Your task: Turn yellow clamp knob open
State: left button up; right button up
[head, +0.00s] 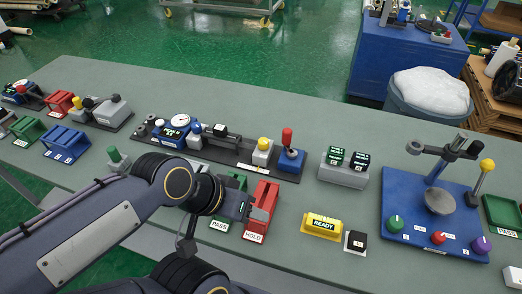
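A yellow knob (264,144) tops a small grey block on the long dark fixture (225,152) at the middle of the bench. A second yellow ball knob (487,165) tops a tilted rod on the blue fixture (400,205) at the right; I cannot tell which is the clamp knob. My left arm comes in from the lower left. Its gripper (238,207) is by the green and red trays, below and apart from the middle yellow knob. Its fingers are too small and dark to read. My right gripper does not show.
A red tray (263,205) marked HOLD and a green tray (226,209) marked PASS lie by my arm. A red-topped blue block (290,158) stands right of the middle knob. A yellow READY box (322,226) stands near the front edge. Bare bench (325,125) lies behind.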

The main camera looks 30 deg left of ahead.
aim_at(263, 142)
jog(key=j+u, duration=0.7)
jog(key=u, duration=0.2)
jog(key=j+u, duration=0.45)
jog(key=l, duration=0.1)
